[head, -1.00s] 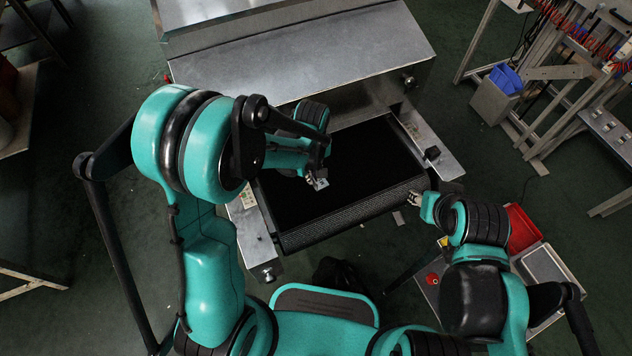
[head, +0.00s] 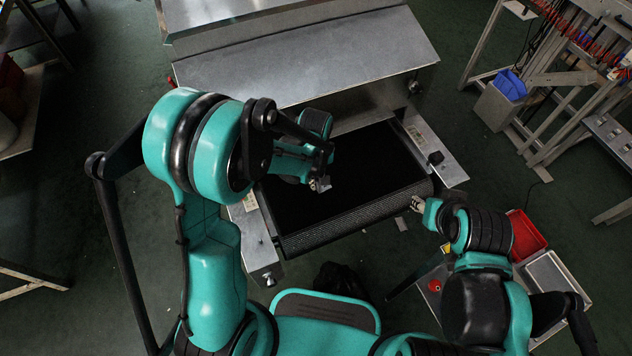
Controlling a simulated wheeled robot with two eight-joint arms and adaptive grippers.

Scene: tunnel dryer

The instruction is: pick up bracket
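A small grey metal piece, which looks like the bracket (head: 325,184), shows at the tips of my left gripper (head: 316,184), over the left part of the black conveyor belt (head: 365,170). The gripper points down and its fingers are at the piece. They are too small and partly hidden by my arm to tell whether they are closed on it. Whether the piece rests on the belt or is raised is also unclear. My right gripper (head: 418,204) is beside the belt's front right corner, away from the bracket. Its finger opening is too small to judge.
The dryer's metal hood (head: 310,60) rises behind the belt. Metal side rails with knobs flank the belt. A red bin (head: 527,235) and a pale tray (head: 560,275) stand at the lower right. A blue container (head: 510,84) is at the upper right.

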